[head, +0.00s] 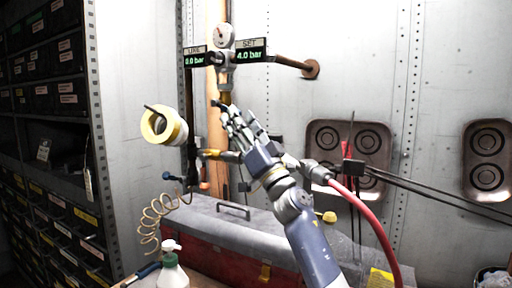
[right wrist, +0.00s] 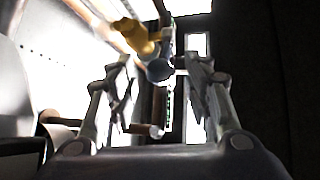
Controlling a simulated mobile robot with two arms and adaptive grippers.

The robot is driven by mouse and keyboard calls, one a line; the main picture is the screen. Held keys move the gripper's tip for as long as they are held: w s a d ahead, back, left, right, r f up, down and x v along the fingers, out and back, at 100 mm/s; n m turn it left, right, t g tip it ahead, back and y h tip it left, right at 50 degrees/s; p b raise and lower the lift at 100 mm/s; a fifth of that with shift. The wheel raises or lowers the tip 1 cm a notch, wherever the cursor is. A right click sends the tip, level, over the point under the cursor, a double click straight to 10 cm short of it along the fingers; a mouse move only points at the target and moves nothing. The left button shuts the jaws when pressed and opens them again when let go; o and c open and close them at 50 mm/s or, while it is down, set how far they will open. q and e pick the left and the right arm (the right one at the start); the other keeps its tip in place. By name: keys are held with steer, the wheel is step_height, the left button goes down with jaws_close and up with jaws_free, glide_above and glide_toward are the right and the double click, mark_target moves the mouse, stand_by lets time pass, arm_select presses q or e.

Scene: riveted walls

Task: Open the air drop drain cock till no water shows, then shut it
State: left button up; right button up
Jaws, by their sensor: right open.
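The air drop is a copper pipe (head: 216,100) on the riveted wall, with a round gauge (head: 222,37) at its top. Its displays read LINE 0.0 bar (head: 195,58) and SET 4.0 bar (head: 250,51). A yellow-handled fitting (head: 211,154), perhaps the drain cock, shows low on the pipe, just below and left of my right gripper (head: 230,120). My right gripper is open, in front of the pipe. In the right wrist view a yellow part (right wrist: 137,36) and a blue-grey round part (right wrist: 160,69) lie beyond the open fingers. I cannot make out any water.
A yellow-white roll (head: 164,125) hangs left of the pipe, above a coiled hose (head: 152,215). A red hose (head: 370,217) runs beside my right arm. A grey-lidded red chest (head: 205,245) and a pump bottle (head: 172,272) stand below. Drawer shelves (head: 45,130) line the left.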

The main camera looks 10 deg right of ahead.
mark_target(226, 109)
steer(key=v, duration=0.9)
steer(key=shift+f, duration=0.15)
steer(key=shift+d, duration=0.1)
steer(key=shift+o, duration=1.1)
step_height(226, 109, up, 4)
steer(key=s+a+h+p, duration=0.25)
steer(key=h+p, duration=0.55)
steer(key=p, duration=0.5)
steer(key=shift+p+x, duration=2.5)
steer(key=shift+x, duration=3.15)
